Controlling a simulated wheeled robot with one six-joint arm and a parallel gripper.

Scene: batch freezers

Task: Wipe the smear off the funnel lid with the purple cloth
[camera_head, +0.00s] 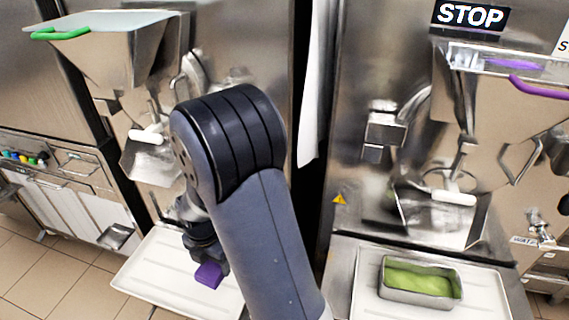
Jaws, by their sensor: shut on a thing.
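My gripper (207,256) points down over the left white tray, shut on the small purple cloth (208,275). The fingers are small and partly hidden by my arm. The left funnel (115,62) has a pale lid (120,21) with a green handle (60,34); I see no clear smear on it. The right funnel (500,105) has a clear lid (470,57) with a purple handle (540,88). A purple patch (515,64) shows at that lid, which may be a smear; I cannot tell for sure. The gripper is well below both lids.
The left white tray (140,278) lies under my gripper. A metal pan of green ice cream (420,280) stands on the right tray (366,305). Metal chutes with white-handled parts jut from both machines. A white towel (314,90) hangs between them.

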